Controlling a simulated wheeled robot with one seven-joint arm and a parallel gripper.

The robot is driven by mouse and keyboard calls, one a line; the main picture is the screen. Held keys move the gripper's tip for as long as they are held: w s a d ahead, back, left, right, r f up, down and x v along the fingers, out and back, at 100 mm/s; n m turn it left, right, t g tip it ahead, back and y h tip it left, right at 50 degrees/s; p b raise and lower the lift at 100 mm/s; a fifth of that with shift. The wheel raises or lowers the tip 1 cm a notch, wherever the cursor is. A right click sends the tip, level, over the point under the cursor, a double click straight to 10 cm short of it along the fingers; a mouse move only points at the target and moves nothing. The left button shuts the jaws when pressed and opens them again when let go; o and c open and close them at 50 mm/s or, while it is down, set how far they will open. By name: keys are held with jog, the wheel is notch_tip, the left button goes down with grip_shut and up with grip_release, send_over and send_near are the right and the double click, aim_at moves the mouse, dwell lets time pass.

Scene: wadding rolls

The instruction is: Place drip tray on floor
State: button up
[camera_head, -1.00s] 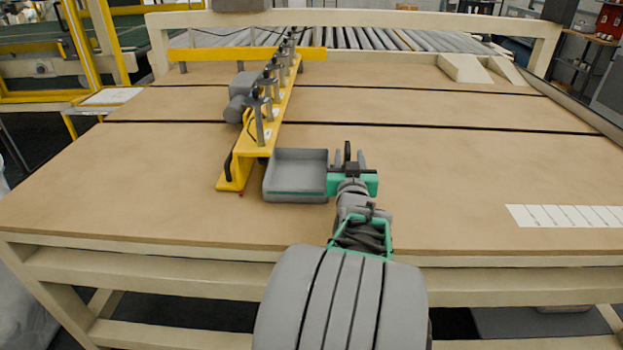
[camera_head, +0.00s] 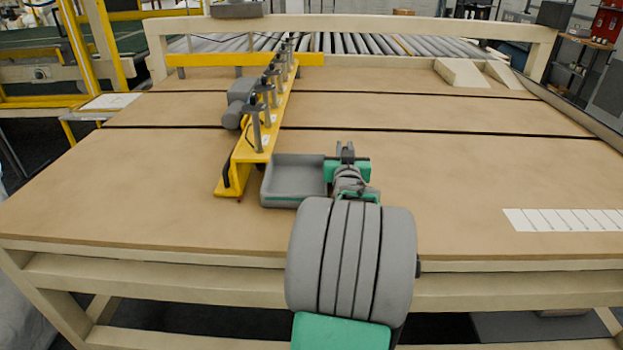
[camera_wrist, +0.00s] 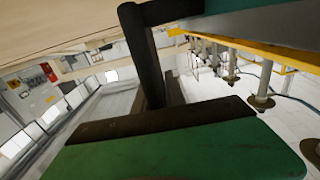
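The drip tray (camera_head: 293,197) is a shallow grey open box with a greenish lower edge. In the head view it is over the tan table, just right of the yellow rail's near end. I cannot tell whether it rests on the table. My gripper (camera_head: 345,155), with green and dark parts, is right at the tray's right side. Its fingers are partly hidden, and I cannot tell whether they grip the tray wall. In the wrist view a dark finger (camera_wrist: 147,60) crosses close to a grey and teal surface at top right, probably the tray.
The yellow rail (camera_head: 262,135) with several upright posts runs back across the table (camera_head: 430,180). A white marked strip (camera_head: 565,219) lies at right. Rollers (camera_head: 350,43) lie behind. The floor shows dark beneath the table frame.

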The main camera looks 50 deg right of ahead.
grip_shut()
dwell(0.8)
jog(key=shift+r, duration=0.2)
